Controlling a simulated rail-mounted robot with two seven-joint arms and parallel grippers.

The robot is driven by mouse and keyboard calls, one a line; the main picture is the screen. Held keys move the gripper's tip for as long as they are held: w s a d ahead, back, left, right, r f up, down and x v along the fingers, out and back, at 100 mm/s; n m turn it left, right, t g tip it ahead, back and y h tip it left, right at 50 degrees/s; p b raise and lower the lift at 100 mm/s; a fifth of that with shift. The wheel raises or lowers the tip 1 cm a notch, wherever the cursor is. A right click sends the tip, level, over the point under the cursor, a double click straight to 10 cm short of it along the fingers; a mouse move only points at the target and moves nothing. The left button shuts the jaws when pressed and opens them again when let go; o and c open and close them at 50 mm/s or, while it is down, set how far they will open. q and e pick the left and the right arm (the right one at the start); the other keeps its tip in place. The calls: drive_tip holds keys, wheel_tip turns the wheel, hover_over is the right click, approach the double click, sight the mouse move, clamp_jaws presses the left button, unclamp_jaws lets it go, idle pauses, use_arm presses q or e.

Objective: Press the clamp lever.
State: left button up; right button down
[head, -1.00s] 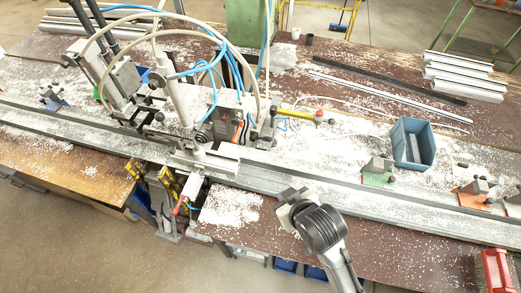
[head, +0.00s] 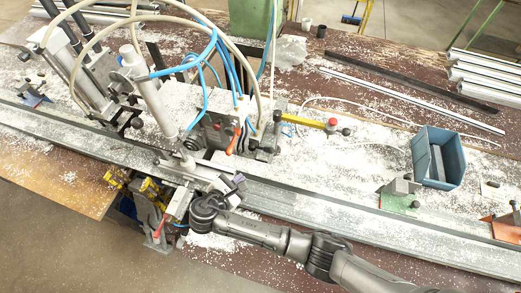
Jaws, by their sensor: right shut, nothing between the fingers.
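The clamp fixture (head: 178,160) sits across the metal profile rail at left of centre in the head view. A yellow lever (head: 308,122) with a red knob and a dark ball end sticks out to its right. An orange-red handle (head: 234,141) stands on the fixture, and a red-tipped handle (head: 159,227) hangs at the front edge. I cannot tell which is the clamp lever. My right gripper (head: 236,188) is shut and empty, low beside the fixture's front right side, apart from the yellow lever. Contact with the fixture cannot be made out. My left gripper is not in view.
A blue bin (head: 439,158) stands on the bench at right. Long bars (head: 410,98) and stacked profiles (head: 487,77) lie at the back. Blue hoses and pale tubes arch over the fixture. White chips cover much of the bench. The rail right of the fixture is mostly clear.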

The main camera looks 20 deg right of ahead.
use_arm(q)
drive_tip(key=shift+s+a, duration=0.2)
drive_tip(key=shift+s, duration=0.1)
use_arm(e)
drive_tip(key=shift+s+d+r+n, duration=0.1)
drive_tip(key=shift+s+n, duration=0.1)
drive_tip(key=shift+n, duration=0.8)
drive_tip(key=shift+s+n, duration=0.15)
drive_tip(key=shift+n, duration=0.85)
drive_tip(key=shift+w+d, duration=0.1)
approach(264, 148)
drive_tip(key=d+f, duration=0.1)
drive_tip(key=f, duration=0.1)
drive_tip(key=d+f, duration=0.1)
drive_tip(key=shift+f, duration=0.4)
drive_tip(key=shift+w+d+r, duration=0.1)
drive_tip(key=shift+w+d, duration=0.25)
drive_tip(key=shift+d, duration=0.25)
drive_tip(key=shift+w+d+r, duration=0.1)
drive_tip(key=shift+w+d, duration=0.25)
drive_tip(key=shift+d, duration=0.3)
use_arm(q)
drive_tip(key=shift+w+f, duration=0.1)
use_arm(e)
drive_tip(key=shift+w+d+r, duration=0.1)
drive_tip(key=shift+w+d, duration=0.25)
drive_tip(key=shift+d, duration=0.15)
